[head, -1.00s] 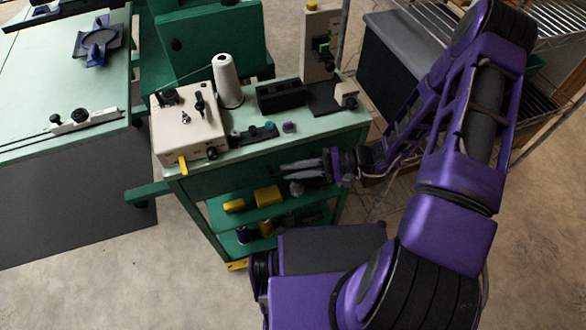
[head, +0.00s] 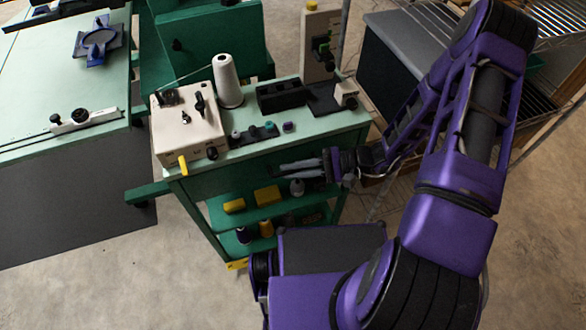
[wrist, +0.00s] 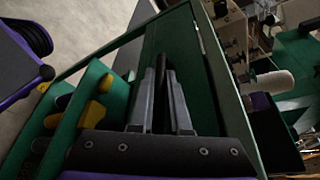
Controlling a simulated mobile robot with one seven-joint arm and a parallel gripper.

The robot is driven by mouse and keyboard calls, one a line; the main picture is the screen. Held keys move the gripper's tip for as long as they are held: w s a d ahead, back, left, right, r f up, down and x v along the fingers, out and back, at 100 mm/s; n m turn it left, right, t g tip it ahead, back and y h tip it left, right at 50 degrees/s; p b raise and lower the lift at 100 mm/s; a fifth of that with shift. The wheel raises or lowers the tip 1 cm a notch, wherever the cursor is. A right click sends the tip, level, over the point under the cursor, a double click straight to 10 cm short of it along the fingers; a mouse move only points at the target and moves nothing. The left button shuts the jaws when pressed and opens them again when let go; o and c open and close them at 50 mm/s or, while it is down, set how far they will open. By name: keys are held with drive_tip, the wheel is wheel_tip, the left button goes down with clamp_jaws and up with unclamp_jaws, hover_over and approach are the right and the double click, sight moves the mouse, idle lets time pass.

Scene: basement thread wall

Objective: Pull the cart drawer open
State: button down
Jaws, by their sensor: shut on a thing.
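The green cart (head: 325,126) stands in the middle of the head view. Its drawer front (head: 222,182) is the green panel under the top, and no gap at the drawer shows clearly. My gripper (head: 282,170) reaches in from the right at the height of this panel. In the wrist view my gripper (wrist: 162,72) has its two grey fingers close together, shut on the dark drawer handle (wrist: 160,64), which runs between them against the green drawer front (wrist: 188,62). The fingers hide part of the handle.
The cart top carries a cream machine box (head: 187,130), a white thread cone (head: 228,82) and a black block (head: 281,95). Yellow items (head: 267,195) and spools sit on the lower shelves. A wire rack stands at right, a green table (head: 60,120) at left.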

drive_tip(key=shift+r, duration=0.1)
drive_tip(key=s+d, duration=0.4)
drive_tip(key=s, duration=0.9)
drive_tip(key=shift+s, duration=0.1)
drive_tip(key=c, duration=0.9)
unclamp_jaws()
drive_tip(key=v, duration=1.7)
drive_tip(key=shift+d+p, duration=0.15)
drive_tip(key=shift+p, duration=0.15)
